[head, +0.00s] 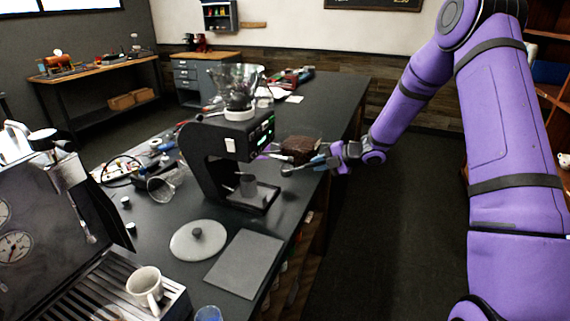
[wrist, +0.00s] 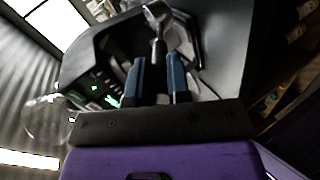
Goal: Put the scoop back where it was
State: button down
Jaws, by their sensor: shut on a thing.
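My gripper (head: 318,162) reaches in from the right beside the black grinder, above the dark bench. Its two blue fingers (wrist: 159,82) are shut on the scoop (wrist: 157,25). In the wrist view the scoop's metal handle runs between the fingers, and its small round bowl points away from my gripper. In the head view the scoop (head: 289,170) shows as a small metal end left of the fingers, near the grinder's right side. Whether it touches anything is hard to tell.
The black grinder (head: 205,160) with a clear hopper stands close left of my gripper. A brown container (head: 302,146) sits just behind it. A round lid (head: 198,240) and a grey mat (head: 244,263) lie in front. The bench's right edge is close.

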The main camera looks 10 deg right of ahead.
jog(key=shift+w+a+f, duration=0.7)
jog(key=shift+w+f, duration=0.1)
jog(key=shift+w, duration=1.25)
jog(key=shift+w+a+f, duration=0.75)
jog(key=shift+w, duration=1.3)
jog(key=shift+w+a+f, duration=0.7)
jog(key=shift+w+f, duration=0.1)
jog(key=shift+w, duration=1.25)
jog(key=shift+f, duration=0.1)
jog(key=c, duration=1.1)
grip_release()
